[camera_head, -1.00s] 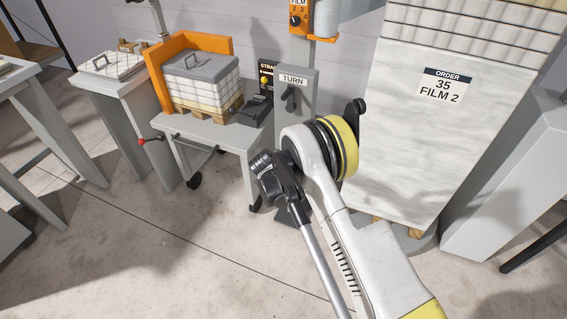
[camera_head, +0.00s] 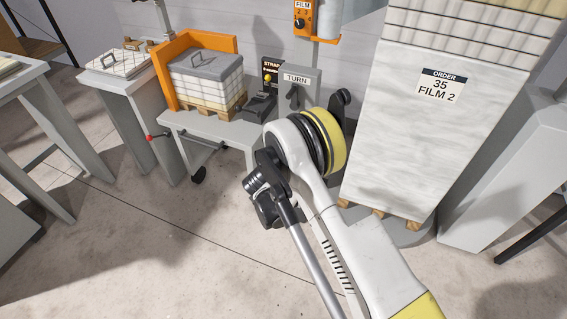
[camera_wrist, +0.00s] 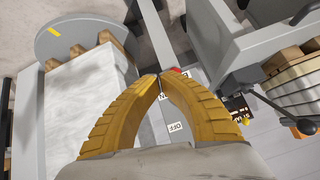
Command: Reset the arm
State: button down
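My gripper (camera_wrist: 159,76) shows in the wrist view as two ribbed yellow fingers. Their tips meet with nothing seen between them. A grey box with white labels, one reading OFF (camera_wrist: 176,127), lies beyond the fingers, with a small red part by the tips. I cannot tell the distance from the tips to it. In the head view my arm is bent, with its white link and yellow-banded joint in front of the wrapped stack, and the gripper itself is hidden.
The wrapped stack (camera_head: 400,150) labelled ORDER 35 FILM 2 stands on a pallet. The grey TURN switch box (camera_head: 297,78) is behind my arm. Floor at the lower left is clear.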

jog(key=shift+s+a+f, duration=0.1)
jog(key=shift+s, duration=0.3)
